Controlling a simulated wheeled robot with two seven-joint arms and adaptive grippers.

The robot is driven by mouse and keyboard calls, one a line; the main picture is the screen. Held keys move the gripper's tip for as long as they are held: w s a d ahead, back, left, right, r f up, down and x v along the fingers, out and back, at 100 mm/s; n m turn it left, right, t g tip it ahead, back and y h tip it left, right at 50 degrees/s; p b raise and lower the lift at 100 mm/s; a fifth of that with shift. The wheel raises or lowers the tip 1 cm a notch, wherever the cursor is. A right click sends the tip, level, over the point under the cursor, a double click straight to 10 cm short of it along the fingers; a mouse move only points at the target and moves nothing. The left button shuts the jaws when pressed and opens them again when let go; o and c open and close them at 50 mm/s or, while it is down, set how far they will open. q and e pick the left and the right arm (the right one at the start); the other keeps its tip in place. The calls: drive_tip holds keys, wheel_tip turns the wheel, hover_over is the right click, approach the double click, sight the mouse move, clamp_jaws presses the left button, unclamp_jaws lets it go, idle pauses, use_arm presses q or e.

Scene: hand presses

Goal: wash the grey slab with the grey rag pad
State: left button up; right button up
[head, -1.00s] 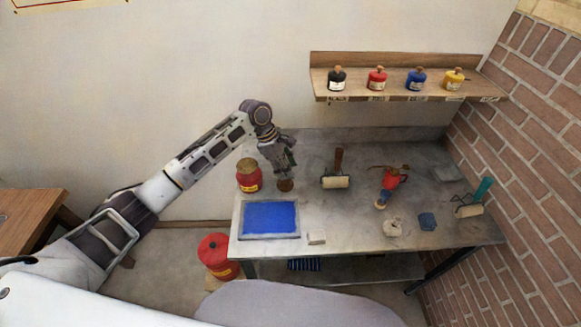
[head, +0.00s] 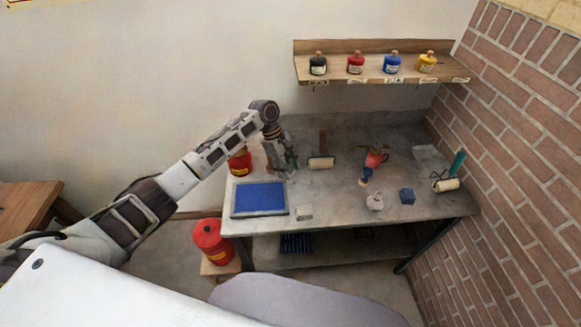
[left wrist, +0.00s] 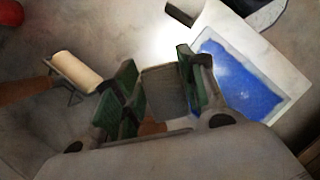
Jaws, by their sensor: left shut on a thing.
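The grey slab (head: 234,208) lies at the table's left front, its middle covered in blue; it also shows in the left wrist view (left wrist: 291,88). My left gripper (head: 289,168) is over the table behind the slab's right back corner. In the left wrist view, its green fingers (left wrist: 160,90) are closed on a flat grey piece, which looks like the grey rag pad (left wrist: 167,94). The pad is not clear in the head view. My left gripper is apart from the slab. My right gripper is not in view.

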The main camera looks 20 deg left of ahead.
use_arm(q)
drive_tip(key=shift+s+a+m+g, duration=0.15)
drive_tip(key=shift+m+g, duration=0.25)
drive_tip(key=shift+m, duration=0.7)
drive_tip(key=shift+f, duration=0.1)
